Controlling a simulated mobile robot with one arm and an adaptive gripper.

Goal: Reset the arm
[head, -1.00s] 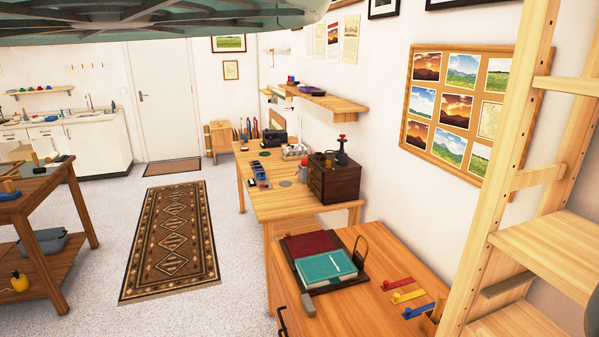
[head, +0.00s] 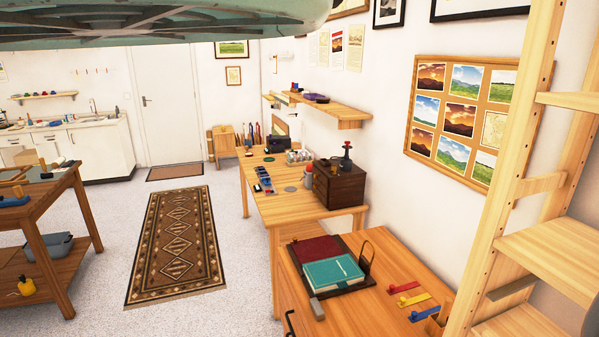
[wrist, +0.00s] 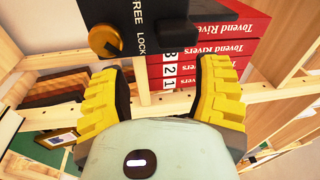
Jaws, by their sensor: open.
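My gripper (wrist: 161,100) shows in the wrist view with its two yellow ridged fingers spread apart. It is open, and nothing is seen held between the fingers. Just beyond the fingertips is a black panel (wrist: 205,22) marked FREE and LOCK with a brass knob (wrist: 105,41). I cannot tell whether a finger touches the panel. The gripper is not visible in the head view.
A wooden ladder-like shelf unit (head: 509,160) stands close on the right. A longer workbench (head: 290,205) lies beyond. The floor around the patterned rug (head: 178,240) is clear.

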